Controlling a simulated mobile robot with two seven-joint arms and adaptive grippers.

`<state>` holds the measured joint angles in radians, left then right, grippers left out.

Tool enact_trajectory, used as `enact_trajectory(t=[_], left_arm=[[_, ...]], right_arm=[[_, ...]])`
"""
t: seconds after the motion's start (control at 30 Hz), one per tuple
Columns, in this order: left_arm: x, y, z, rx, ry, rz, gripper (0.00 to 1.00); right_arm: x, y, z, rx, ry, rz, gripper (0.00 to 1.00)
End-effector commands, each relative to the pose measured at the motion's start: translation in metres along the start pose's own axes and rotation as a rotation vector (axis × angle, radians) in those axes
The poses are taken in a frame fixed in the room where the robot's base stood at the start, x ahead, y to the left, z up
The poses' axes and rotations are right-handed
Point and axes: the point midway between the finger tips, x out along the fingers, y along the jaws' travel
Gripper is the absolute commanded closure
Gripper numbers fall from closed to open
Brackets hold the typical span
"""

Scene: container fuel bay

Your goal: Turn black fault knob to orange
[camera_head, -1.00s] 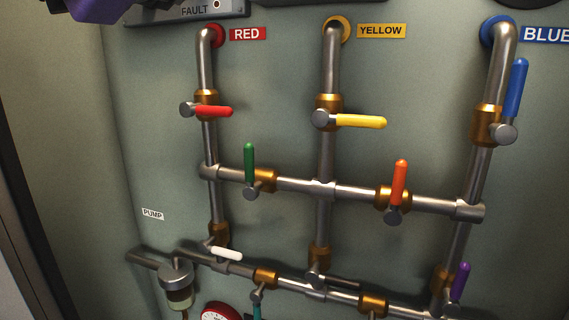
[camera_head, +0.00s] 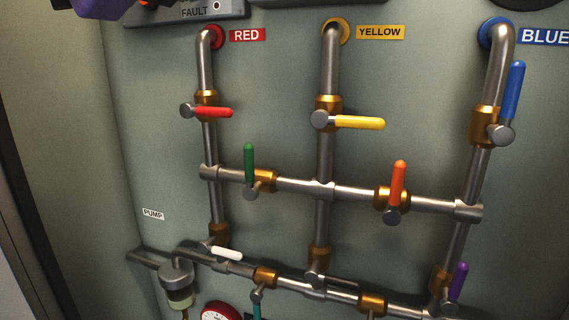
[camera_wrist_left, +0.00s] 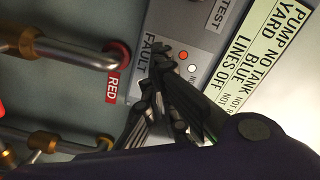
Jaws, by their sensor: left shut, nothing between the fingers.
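The grey FAULT panel (camera_head: 190,12) shows at the top left of the head view, cut off by the top edge. In the wrist view the FAULT panel (camera_wrist_left: 172,33) is turned sideways, with a small orange-red spot (camera_wrist_left: 183,54) and a white one (camera_wrist_left: 193,68). My left gripper (camera_wrist_left: 162,60) is shut and empty, its black fingertips over the panel beside the FAULT lettering. I cannot make out the black knob apart from the black fingers. Contact cannot be told. Part of the left gripper's purple body shows at the head view's top edge. The right gripper is not in view.
Below the panel are steel pipes with a red lever (camera_head: 213,112), yellow lever (camera_head: 358,122), green lever (camera_head: 249,162) and orange lever (camera_head: 398,182). The red pipe's elbow (camera_wrist_left: 85,57) is near the gripper. A pale instruction sign (camera_wrist_left: 262,62) is beside the panel.

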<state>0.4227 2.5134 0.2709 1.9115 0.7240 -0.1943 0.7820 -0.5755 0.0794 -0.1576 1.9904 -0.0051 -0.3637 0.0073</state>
Motion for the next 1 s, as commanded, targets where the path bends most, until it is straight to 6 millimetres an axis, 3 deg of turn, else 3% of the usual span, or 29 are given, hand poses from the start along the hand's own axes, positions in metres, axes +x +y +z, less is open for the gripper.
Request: enact_trajectory(t=[0.57,1.0], left_arm=[[-0.001,-0.018,-0.003,0.002,0.005,-0.009,1.0],[0.0,-0.017,-0.001,0.0,0.001,-0.006,1.0]], right_arm=[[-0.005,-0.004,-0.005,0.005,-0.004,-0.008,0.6],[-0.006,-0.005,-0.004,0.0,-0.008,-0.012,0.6]])
